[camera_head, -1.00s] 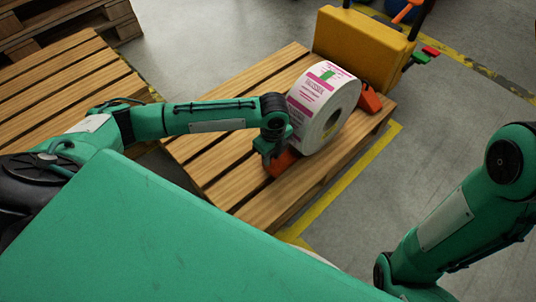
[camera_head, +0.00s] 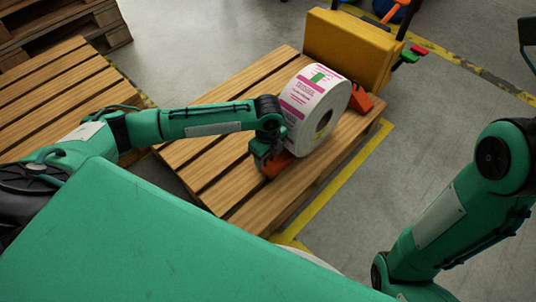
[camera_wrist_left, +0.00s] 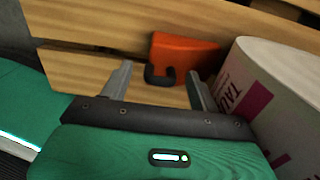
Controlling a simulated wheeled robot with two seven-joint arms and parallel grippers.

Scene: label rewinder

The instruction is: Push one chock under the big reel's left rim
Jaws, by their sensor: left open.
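The big reel (camera_head: 314,100), white with pink and green print, stands on edge on a wooden pallet. An orange chock (camera_head: 277,163) lies on the pallet at its left rim, partly hidden by my left gripper. In the left wrist view this chock (camera_wrist_left: 186,54) has a black handle and sits close to the reel (camera_wrist_left: 268,85); whether they touch is unclear. My left gripper (camera_head: 262,162) is open, with the handle between and just beyond its fingers (camera_wrist_left: 158,90). A second orange-red chock (camera_head: 361,99) is at the reel's far right side. My right gripper is out of view.
The pallet (camera_head: 225,165) has bare slats left of the reel. A yellow box-like body (camera_head: 348,45) stands at its far end. Another pallet (camera_head: 60,90) lies at left, with stacked pallets (camera_head: 65,30) behind. Yellow floor tape (camera_head: 345,180) runs along the right, with clear floor beyond.

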